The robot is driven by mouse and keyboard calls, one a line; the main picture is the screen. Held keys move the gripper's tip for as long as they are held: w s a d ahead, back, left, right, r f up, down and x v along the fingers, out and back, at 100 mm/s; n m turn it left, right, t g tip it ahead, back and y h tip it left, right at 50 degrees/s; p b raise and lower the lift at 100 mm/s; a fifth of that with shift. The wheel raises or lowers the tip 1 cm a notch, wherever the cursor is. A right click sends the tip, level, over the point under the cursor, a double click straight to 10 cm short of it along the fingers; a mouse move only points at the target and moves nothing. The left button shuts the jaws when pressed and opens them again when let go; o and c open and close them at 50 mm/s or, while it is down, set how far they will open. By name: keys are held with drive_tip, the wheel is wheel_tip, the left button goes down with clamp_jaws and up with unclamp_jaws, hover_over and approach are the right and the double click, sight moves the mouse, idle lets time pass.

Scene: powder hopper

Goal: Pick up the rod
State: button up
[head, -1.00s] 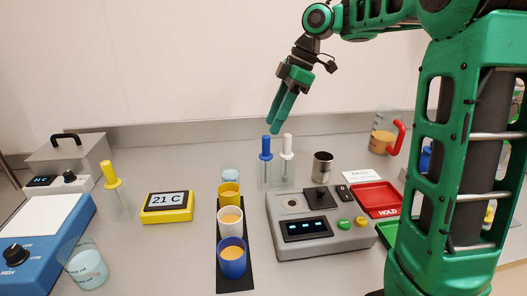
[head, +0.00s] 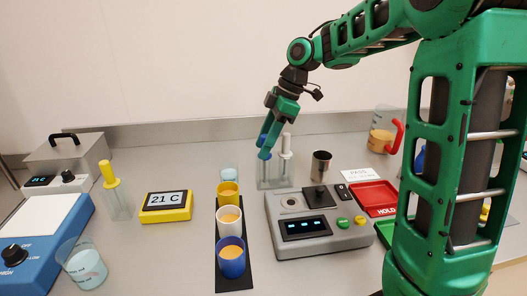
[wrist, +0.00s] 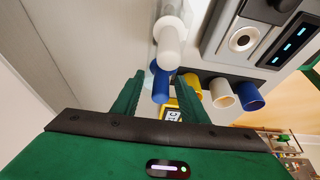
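A blue-handled rod (head: 265,155) and a white-handled rod (head: 286,146) stand upright in a clear holder (head: 279,178) behind the grey device. A yellow-handled rod (head: 109,174) stands in another clear holder at the left. My gripper (head: 267,146) is at the top of the blue handle, pointing down. In the wrist view, my gripper (wrist: 160,82) is open, with the blue handle (wrist: 160,84) between its fingers and gaps showing at both sides. The white handle (wrist: 169,44) is just beyond the fingertips. The lower rods are hard to make out inside the holder.
Yellow, white and blue cups stand in a row on a black strip (head: 234,280). The grey device (head: 300,245), a metal cup (head: 320,164) and a red tray (head: 372,198) are to the right. A yellow display (head: 166,205) sits left of the cups.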

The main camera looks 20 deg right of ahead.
drive_tip(key=c, duration=1)
drive_tip(key=shift+r, duration=0.15)
